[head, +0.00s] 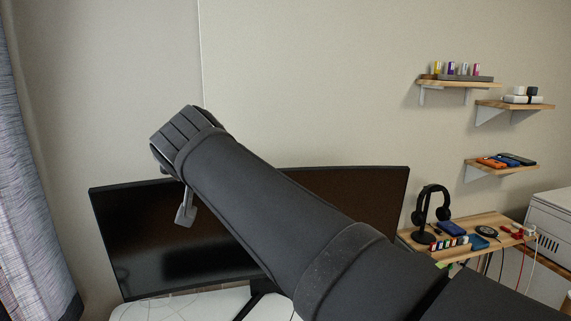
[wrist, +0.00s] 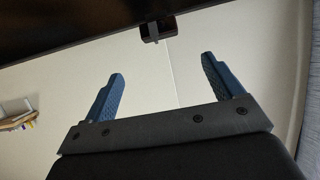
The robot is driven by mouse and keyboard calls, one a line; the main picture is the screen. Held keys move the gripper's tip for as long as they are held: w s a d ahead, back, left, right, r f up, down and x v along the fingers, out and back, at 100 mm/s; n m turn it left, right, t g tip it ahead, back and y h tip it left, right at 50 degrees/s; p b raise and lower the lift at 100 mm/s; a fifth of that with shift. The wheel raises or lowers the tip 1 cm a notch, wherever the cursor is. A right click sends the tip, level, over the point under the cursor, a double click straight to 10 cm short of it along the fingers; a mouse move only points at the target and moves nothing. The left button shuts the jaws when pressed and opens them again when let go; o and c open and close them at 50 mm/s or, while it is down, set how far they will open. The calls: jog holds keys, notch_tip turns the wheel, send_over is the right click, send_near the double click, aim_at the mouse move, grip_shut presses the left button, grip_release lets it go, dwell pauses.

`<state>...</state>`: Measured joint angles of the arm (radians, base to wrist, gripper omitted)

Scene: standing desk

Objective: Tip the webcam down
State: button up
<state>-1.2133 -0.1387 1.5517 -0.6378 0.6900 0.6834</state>
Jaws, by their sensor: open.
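The webcam (wrist: 150,31) is a small black block with a square face. In the wrist view it sits at the edge of the dark monitor, at the top of the picture. My gripper (wrist: 161,66) is open and empty, with two blue textured fingers apart. The webcam lies beyond the fingertips, roughly in line with the gap, and a clear space separates them. In the head view the monitor (head: 140,255) stands behind my arm.
A side desk (head: 405,236) at the right holds a headphone stand with headphones (head: 431,210), small items and cables. Wall shelves (head: 470,84) hang above it. A curtain (head: 35,170) hangs at the left. The wall above the monitor is bare.

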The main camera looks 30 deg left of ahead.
jog(key=x, duration=1.5)
jog(key=shift+r, duration=0.15)
jog(key=shift+c, duration=0.3)
